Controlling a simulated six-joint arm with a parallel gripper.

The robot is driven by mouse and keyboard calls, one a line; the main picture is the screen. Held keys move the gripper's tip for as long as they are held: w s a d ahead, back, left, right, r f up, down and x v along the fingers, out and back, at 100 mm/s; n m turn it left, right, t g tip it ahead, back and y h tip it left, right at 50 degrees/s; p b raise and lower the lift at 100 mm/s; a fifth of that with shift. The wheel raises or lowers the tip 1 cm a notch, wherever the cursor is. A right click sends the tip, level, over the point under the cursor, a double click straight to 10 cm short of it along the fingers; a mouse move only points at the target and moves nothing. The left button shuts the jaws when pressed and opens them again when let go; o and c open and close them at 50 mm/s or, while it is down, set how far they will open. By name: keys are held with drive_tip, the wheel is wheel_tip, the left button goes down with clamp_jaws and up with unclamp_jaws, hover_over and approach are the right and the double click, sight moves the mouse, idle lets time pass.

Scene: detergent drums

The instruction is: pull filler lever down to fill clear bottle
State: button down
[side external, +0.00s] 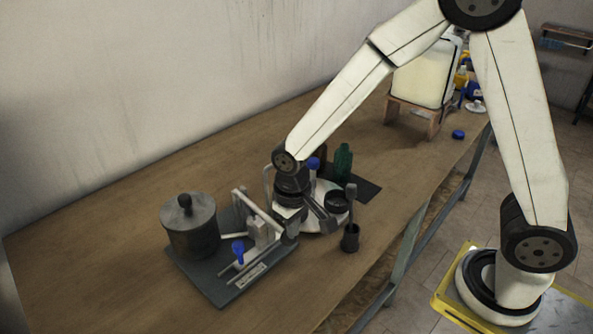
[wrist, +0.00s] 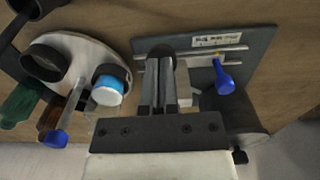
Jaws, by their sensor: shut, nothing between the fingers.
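My gripper (wrist: 160,60) is shut and empty in the wrist view. Its fingers lie over the grey base plate (wrist: 262,50), between a blue-handled part (wrist: 225,80) on metal rails and a round white disc (wrist: 95,50). The blue-handled part also shows on the plate in the side view (side external: 238,249). A second blue knob on a pale stem (wrist: 55,138) rises beside the disc. I cannot tell for sure which is the filler lever. A pale, blue-topped container (wrist: 108,88) stands by the disc; I cannot tell if it is the clear bottle.
A lidded grey pot (side external: 190,228) stands on the plate's left. A green bottle (side external: 343,163) stands behind the disc, and a dark cup (side external: 350,238) stands in front. A large pale tank (side external: 424,80) is on a wooden stand at the back. The wooden table (side external: 90,250) is clear at left.

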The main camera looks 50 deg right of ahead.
idle(0.7)
drive_tip(key=shift+w+r, duration=0.25)
drive_tip(key=shift+r, duration=0.75)
drive_tip(key=shift+w+r, duration=0.2)
drive_tip(key=shift+r, duration=0.75)
drive_tip(key=shift+w+r, duration=0.25)
drive_tip(key=shift+r, duration=3.8)
drive_tip(key=s+d+f+t, duration=0.2)
drive_tip(key=s+d+f, duration=0.5)
drive_tip(key=s+d, duration=0.2)
drive_tip(key=shift+s+d+f+t, duration=0.15)
drive_tip(key=shift+d+f+t, duration=0.2)
drive_tip(key=shift+d, duration=0.15)
